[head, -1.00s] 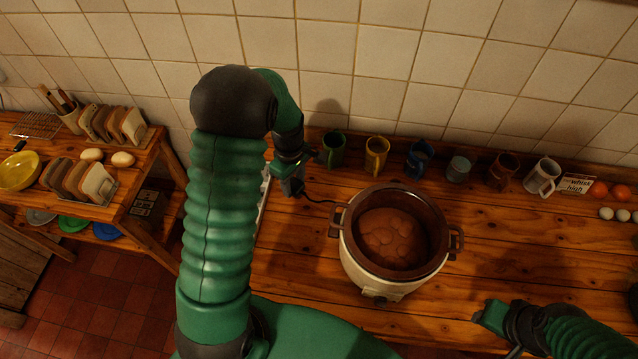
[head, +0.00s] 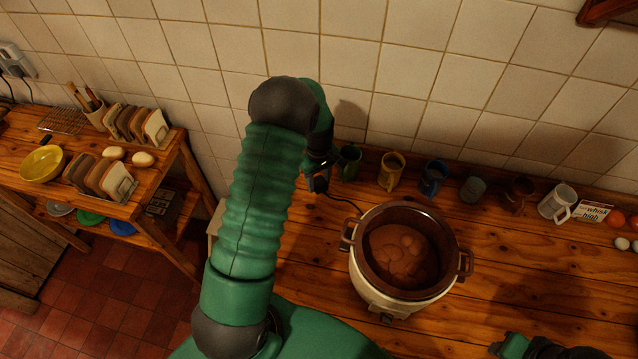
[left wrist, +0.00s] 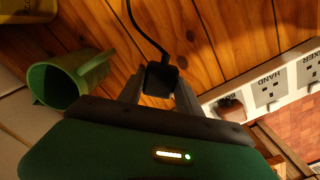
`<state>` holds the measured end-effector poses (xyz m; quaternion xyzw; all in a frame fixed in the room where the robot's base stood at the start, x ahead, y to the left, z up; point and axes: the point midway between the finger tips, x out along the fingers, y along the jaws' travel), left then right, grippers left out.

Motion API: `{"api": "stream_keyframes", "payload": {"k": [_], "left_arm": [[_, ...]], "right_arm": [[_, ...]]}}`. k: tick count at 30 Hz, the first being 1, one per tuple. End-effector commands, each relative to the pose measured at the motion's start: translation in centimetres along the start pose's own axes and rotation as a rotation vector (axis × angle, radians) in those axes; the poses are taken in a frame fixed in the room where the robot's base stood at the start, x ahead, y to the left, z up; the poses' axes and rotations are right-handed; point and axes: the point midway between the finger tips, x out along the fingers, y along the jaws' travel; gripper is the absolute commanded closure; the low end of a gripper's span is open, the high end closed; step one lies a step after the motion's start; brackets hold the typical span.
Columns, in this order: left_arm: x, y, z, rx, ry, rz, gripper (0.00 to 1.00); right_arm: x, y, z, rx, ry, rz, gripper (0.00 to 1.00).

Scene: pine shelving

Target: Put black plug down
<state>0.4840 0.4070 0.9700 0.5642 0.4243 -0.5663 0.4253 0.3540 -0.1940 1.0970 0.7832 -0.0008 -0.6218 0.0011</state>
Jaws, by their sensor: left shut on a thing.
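The black plug (left wrist: 161,80) is between the two fingers of my left gripper (left wrist: 160,92) in the left wrist view, with its cord running up and away over the wood. In the head view my left gripper (head: 319,178) is at the back of the counter, left of the slow cooker (head: 400,299), and the cord runs toward the cooker. I cannot tell whether the plug touches the wood. My right gripper (head: 514,346) is at the bottom edge, partly cut off, and its jaws cannot be made out.
A white socket strip (left wrist: 287,92) with labelled outlets lies right of the gripper in the wrist view; a dark plug (left wrist: 230,107) sits at one outlet. A green mug (head: 349,161) stands close by, with more mugs along the wall. A bread shelf (head: 146,205) stands left, beyond a gap.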

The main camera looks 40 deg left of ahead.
Motion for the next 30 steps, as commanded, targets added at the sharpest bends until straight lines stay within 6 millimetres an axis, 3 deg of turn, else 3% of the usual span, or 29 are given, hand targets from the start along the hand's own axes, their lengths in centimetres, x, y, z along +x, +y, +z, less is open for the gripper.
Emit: {"api": "stream_keyframes", "payload": {"k": [6, 24, 25, 30], "left_arm": [[3.0, -0.1, 0.0, 0.0, -0.003, -0.003, 1.0], [4.4, 0.0, 0.0, -0.001, -0.001, -0.001, 1.0], [4.3, 0.0, 0.0, -0.001, -0.001, -0.001, 0.55], [4.2, 0.0, 0.0, -0.001, -0.001, -0.001, 0.37]], "right_arm": [[-1.3, 0.0, -0.3, 0.0, 0.0, 0.0, 0.6], [-0.2, 0.0, 0.0, 0.0, 0.0, 0.0, 0.6], [-0.3, 0.0, -0.1, 0.0, 0.0, 0.0, 0.6], [-0.3, 0.0, -0.1, 0.0, 0.0, 0.0, 0.6]]}}
